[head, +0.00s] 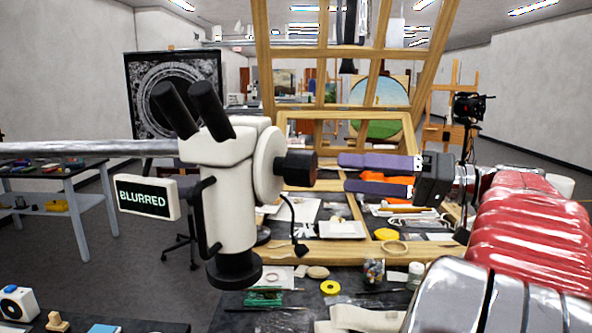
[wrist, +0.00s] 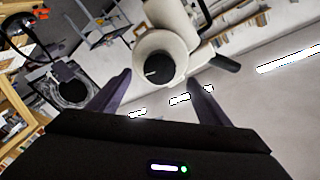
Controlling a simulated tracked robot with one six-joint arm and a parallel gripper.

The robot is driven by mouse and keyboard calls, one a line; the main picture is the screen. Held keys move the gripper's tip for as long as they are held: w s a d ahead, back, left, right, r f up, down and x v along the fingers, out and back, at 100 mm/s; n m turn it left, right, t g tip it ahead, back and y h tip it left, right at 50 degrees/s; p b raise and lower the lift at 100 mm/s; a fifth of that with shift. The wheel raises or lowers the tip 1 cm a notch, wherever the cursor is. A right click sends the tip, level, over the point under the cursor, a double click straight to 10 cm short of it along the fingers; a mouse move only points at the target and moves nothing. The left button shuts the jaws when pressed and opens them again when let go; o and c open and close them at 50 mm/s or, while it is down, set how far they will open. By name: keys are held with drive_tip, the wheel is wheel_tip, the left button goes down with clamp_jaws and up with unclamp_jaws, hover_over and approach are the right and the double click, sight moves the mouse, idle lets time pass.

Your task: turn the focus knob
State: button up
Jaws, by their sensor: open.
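The white microscope (head: 228,195) stands at the middle left of the head view, with two black eyepieces on top. Its black focus knob (head: 301,166) sticks out to the right from a round white housing. A sign on it (head: 146,198) reads "BLURRED". My gripper (head: 342,173) is open, its two purple fingers pointing left at the knob, one higher than the other. The fingertips are a little to the right of the knob. In the wrist view, the knob (wrist: 154,70) shows a white mark and lies between and beyond the open fingers (wrist: 158,82). Nothing is between the fingers.
A wooden frame (head: 340,255) stands behind the microscope and my gripper. A workbench below holds a yellow tape roll (head: 330,287) and other small items. A side table (head: 62,175) is at the left. A metal bar (head: 70,148) runs to the microscope from the left.

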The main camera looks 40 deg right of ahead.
sight(296, 170)
drive_tip(key=x, duration=1.1)
drive_tip(key=shift+w+a, duration=0.25)
drive_tip(key=shift+w, duration=0.05)
drive_tip(key=shift+c, duration=0.4)
drive_tip(key=c, duration=0.9)
drive_tip(key=shift+d, duration=0.15)
drive_tip(key=shift+c, duration=0.4)
drive_tip(key=shift+m, duration=2.9)
